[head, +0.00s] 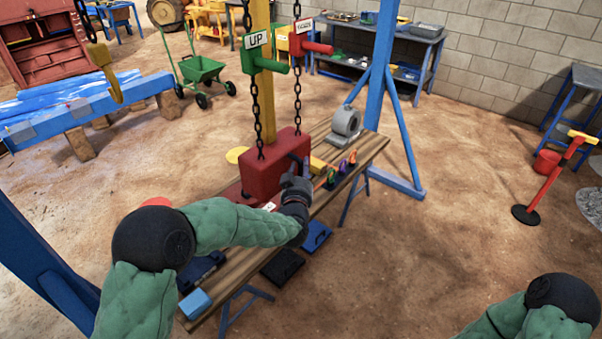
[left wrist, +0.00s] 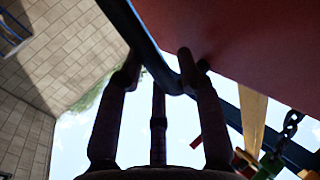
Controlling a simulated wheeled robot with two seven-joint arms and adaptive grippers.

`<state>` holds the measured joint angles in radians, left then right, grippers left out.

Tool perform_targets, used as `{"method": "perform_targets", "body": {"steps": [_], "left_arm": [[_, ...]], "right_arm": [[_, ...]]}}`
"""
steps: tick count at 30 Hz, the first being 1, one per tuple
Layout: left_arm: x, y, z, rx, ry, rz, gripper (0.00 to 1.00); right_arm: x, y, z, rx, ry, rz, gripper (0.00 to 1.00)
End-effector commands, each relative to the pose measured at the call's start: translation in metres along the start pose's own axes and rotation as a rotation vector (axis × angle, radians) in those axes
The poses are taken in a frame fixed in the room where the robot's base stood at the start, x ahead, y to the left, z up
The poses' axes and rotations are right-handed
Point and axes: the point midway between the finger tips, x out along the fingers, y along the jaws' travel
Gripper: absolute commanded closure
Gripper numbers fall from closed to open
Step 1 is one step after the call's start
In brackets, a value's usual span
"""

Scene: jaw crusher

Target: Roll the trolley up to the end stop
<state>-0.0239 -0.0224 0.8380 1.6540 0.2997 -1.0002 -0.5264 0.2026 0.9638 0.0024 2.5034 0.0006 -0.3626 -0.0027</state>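A red block (head: 272,168) hangs between two dark chains above the wooden bench in the head view. I see no wheels or end stop that I can identify. My left gripper (head: 299,183) is at the block's right side, near a dark handle on it. In the left wrist view, the block's red face (left wrist: 260,35) fills the upper right. A dark curved bar (left wrist: 150,45) runs between the spread fingers of my left gripper (left wrist: 157,70); firm contact cannot be told. Only my right arm's elbow shows at the lower right; its gripper is out of view.
Green UP (head: 260,57) and red (head: 308,45) handles hang by the chains. The wooden bench (head: 355,158) carries a grey machine part (head: 346,123) and small coloured tools. A blue post (head: 383,70) stands behind. Sandy floor is open at right, beside a red barrier post (head: 556,185).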

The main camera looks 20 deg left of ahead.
Motion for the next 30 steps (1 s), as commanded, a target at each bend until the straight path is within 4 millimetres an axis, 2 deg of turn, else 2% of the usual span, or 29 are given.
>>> {"method": "perform_targets", "body": {"steps": [5, 15, 21, 30], "left_arm": [[-0.013, -0.001, -0.001, -0.001, 0.002, -0.002, 0.65], [-0.077, 0.000, -0.001, 0.000, 0.002, 0.000, 0.65], [-0.107, 0.001, -0.001, 0.001, 0.001, 0.000, 0.65], [-0.121, 0.000, 0.001, 0.001, -0.001, -0.001, 0.65]], "right_arm": [[0.000, 0.000, 0.000, 0.000, 0.000, 0.000, 0.56], [0.000, 0.000, 0.000, 0.000, 0.000, 0.000, 0.56], [0.000, 0.000, 0.000, 0.000, 0.000, 0.000, 0.56], [0.000, 0.000, 0.000, 0.000, 0.000, 0.000, 0.56]]}}
